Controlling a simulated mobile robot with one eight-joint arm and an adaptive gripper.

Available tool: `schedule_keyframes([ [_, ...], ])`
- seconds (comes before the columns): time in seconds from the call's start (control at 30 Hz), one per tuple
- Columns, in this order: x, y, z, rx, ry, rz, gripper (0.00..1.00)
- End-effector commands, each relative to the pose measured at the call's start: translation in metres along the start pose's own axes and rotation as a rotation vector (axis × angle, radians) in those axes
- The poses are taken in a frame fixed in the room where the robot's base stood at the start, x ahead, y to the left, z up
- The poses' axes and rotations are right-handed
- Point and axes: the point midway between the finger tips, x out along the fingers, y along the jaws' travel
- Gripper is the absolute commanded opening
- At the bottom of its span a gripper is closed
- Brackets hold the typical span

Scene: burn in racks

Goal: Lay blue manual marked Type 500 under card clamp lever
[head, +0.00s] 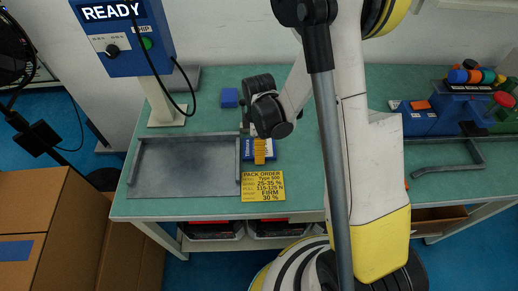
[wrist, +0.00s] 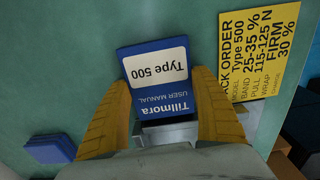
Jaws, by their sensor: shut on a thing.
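The blue manual (wrist: 156,68) shows in the wrist view, with a pale label reading Type 500 and the words Tillmora User Manual. My gripper (wrist: 160,98) has its yellow fingers on either side of it and is shut on it. In the head view my gripper (head: 260,151) is over the green bench beside the grey tray, and a blue part of the manual (head: 247,149) shows by the fingers. I cannot tell whether the manual touches the bench. I cannot make out the card clamp lever for certain.
A yellow pack order card (head: 263,186) lies in front of my gripper. The empty grey tray (head: 133,166) is at left, a small blue block (head: 229,98) behind. A blue READY box (head: 122,38) stands back left. Blue fixtures (head: 432,116) and a grey bracket (head: 447,168) are at right.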

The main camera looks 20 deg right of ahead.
Motion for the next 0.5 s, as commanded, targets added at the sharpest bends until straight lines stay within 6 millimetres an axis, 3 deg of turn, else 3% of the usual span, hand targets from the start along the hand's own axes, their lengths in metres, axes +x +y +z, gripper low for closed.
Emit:
schedule_keyframes([
  [0.3,0.0027,-0.0002,0.0003,0.0,0.0,0.0,0.4],
  [0.33,0.0021,-0.0002,0.0003,0.0,0.0,0.0,0.8],
  [0.4,0.0013,-0.0002,0.0003,0.0,0.0,0.0,0.96],
  [0.5,0.0012,-0.0001,0.0003,0.0,0.0,0.0,0.96],
])
